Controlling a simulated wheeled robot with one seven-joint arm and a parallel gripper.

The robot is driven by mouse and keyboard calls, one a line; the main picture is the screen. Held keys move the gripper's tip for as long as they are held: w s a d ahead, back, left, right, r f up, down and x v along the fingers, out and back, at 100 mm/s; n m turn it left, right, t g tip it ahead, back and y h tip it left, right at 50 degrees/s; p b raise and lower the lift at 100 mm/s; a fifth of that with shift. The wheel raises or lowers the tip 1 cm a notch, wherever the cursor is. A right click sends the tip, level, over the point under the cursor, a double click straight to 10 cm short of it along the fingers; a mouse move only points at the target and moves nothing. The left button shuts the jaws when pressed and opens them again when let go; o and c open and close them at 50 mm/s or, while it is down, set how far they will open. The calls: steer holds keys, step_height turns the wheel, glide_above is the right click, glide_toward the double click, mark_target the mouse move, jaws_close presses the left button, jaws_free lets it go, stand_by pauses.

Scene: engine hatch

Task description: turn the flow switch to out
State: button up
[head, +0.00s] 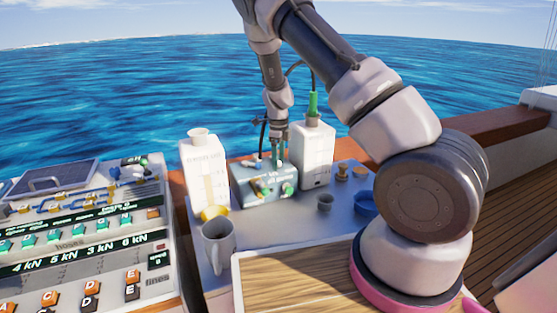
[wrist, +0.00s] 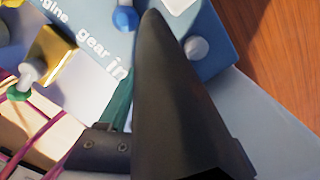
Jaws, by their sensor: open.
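A blue-grey box (head: 265,187) with printed labels and small knobs stands on the grey counter in the head view. I cannot tell which knob is the flow switch; its label is not readable. In the wrist view the box's panel (wrist: 95,15) reads "gear in" and part of "engine", with a blue knob (wrist: 125,18) and a pale round knob (wrist: 196,48) on it. My gripper (head: 279,157) points down right above the box top, jaws open. A dark finger covers much of the wrist view and hides part of the panel. Contact cannot be told.
White canisters (head: 205,170) and (head: 313,152) flank the box. A switch panel (head: 85,235) is at left.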

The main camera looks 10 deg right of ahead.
mark_target(285, 163)
jaws_close()
steer(key=n, duration=0.1)
steer(key=d+n, duration=0.1)
steer(key=n, duration=0.1)
steer(key=shift+w+d+n, duration=0.25)
steer(key=shift+w+n, duration=0.1)
steer(key=shift+n, duration=0.05)
steer(key=shift+w+d+n, duration=0.3)
steer(key=shift+n, duration=0.65)
steer(key=shift+w+d+n, duration=0.3)
steer(key=shift+n, duration=0.65)
jaws_free()
steer(key=shift+d, duration=0.1)
